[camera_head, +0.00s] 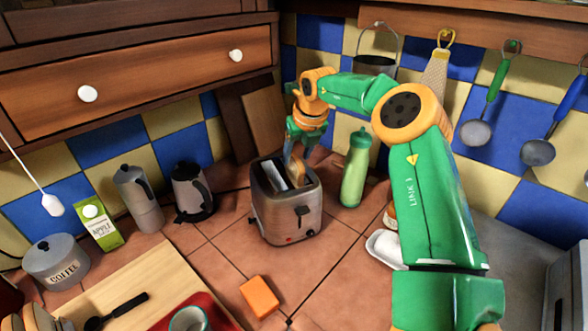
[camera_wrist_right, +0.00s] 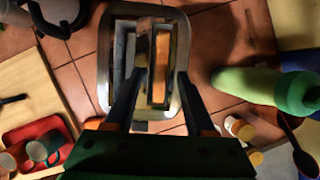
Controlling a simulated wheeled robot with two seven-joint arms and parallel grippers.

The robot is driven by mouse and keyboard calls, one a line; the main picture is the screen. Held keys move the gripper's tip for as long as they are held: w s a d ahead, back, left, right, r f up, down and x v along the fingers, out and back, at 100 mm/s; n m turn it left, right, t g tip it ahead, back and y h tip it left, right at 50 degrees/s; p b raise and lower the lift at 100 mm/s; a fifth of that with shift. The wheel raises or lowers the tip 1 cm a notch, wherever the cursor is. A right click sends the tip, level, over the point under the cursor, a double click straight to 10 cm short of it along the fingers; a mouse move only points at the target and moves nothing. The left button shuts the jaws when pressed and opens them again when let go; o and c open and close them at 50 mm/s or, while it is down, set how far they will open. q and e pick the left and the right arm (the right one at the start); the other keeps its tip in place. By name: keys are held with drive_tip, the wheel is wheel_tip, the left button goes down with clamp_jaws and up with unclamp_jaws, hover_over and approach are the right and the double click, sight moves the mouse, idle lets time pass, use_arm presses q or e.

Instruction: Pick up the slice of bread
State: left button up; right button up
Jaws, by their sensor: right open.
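A silver toaster (camera_head: 290,215) stands on the tiled counter. In the right wrist view the toaster (camera_wrist_right: 103,75) lies below my gripper with its two slots facing up. A tan slice of bread (camera_wrist_right: 159,60) sits on edge in the right-hand slot there. My right gripper (camera_wrist_right: 161,78) is open, with one finger on either side of that slot; I cannot tell if they touch the bread. In the head view my right gripper (camera_head: 297,160) is just above the toaster's far end, and the bread is largely hidden. My left gripper is not in view.
A green bottle (camera_head: 356,170) stands close right of the toaster. A kettle (camera_head: 191,192) and moka pot (camera_head: 140,198) are to its left. An orange block (camera_head: 260,297) lies in front. A cutting board (camera_head: 130,285) and red tray (camera_head: 215,315) are front left.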

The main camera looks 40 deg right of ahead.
sight(296, 157)
drive_tip(key=x, duration=0.3)
drive_tip(key=shift+w+d+f, duration=0.1)
drive_tip(key=shift+w+d, duration=0.05)
drive_tip(key=shift+w, duration=0.1)
drive_tip(key=shift+s, duration=0.15)
drive_tip(key=shift+c, duration=0.2)
drive_tip(key=c, duration=0.4)
clamp_jaws()
